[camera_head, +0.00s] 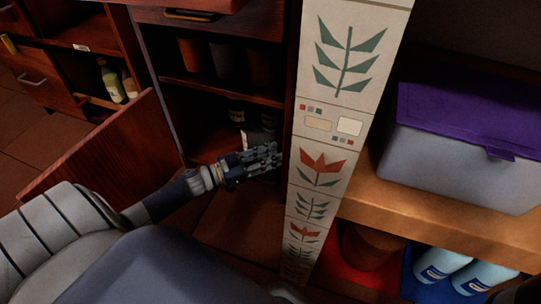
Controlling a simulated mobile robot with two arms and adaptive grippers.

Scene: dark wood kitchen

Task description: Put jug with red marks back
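My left gripper (268,158) reaches in from the left, in front of the lower part of an open dark wood cabinet (222,82). Its fingers point right, towards the tiled post. I cannot tell whether they are open or shut, or whether they hold anything. Dim vessels (268,122) stand in the lower compartment just behind and above the gripper, partly hidden by it. No red marks can be made out on them, so I cannot tell which is the jug. My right gripper is not in view.
The cabinet's open door (110,155) swings out at the left. A tiled post (345,120) stands close right of my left gripper. A grey box with a purple lid (465,140) sits on a wooden shelf (430,215), with blue bottles (440,265) below. Several dark cups (225,60) stand on the upper shelf.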

